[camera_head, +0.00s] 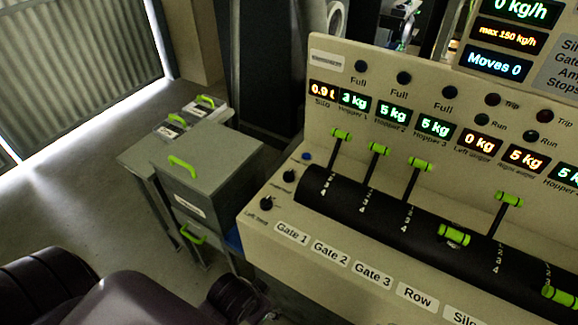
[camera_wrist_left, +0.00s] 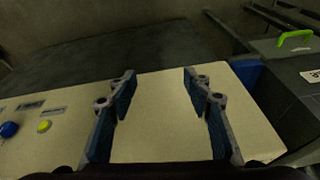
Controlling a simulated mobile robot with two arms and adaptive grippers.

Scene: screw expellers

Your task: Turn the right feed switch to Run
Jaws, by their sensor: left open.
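The cream control console (camera_head: 365,290) fills the right of the head view. On its left end are a black knob (camera_head: 266,204) labelled "Left feed", another black knob (camera_head: 288,176) with a label I cannot read surely, and a small blue button (camera_head: 306,156). I cannot make out a switch marked as the right feed switch. My left gripper (camera_wrist_left: 160,78) is open and empty in the left wrist view, its fingers over a bare cream panel (camera_wrist_left: 160,125). A blue knob or button (camera_wrist_left: 8,130) and a yellow button (camera_wrist_left: 44,126) lie left of it. My right gripper is not in view.
Green-handled levers (camera_head: 341,134) stand along a black roller (camera_head: 345,200) on the console, below lit displays (camera_head: 353,101). A grey cabinet (camera_head: 208,160) with green handles stands left of the console. The floor (camera_head: 70,190) at the left is open.

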